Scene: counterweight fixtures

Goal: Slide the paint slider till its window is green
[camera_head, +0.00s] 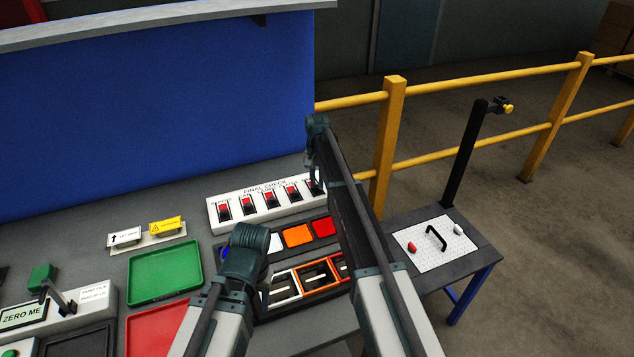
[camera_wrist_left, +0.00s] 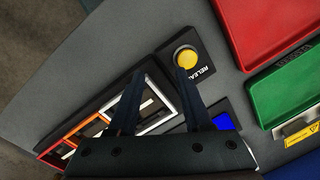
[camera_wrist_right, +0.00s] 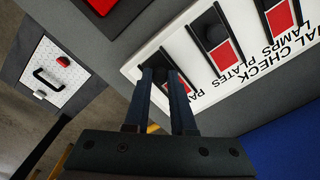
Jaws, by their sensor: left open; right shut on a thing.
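The white FINAL CHECK panel (camera_head: 268,203) carries a row of sliders with dark knobs and red windows. The paint slider (camera_wrist_right: 171,63) is at the row's right end in the head view, mostly covered by my right gripper. My right gripper (camera_wrist_right: 163,73) is shut on its dark knob in the right wrist view. My left gripper (camera_wrist_left: 160,76) is open and empty, above the bench beside the yellow release button (camera_wrist_left: 186,59).
Coloured tiles (camera_head: 298,236) and framed bins (camera_head: 315,274) sit in front of the panel. A green tray (camera_head: 164,273) and a red tray (camera_head: 150,325) lie to the left. A side table (camera_head: 436,243) with a black handle stands right, before a yellow railing (camera_head: 393,140).

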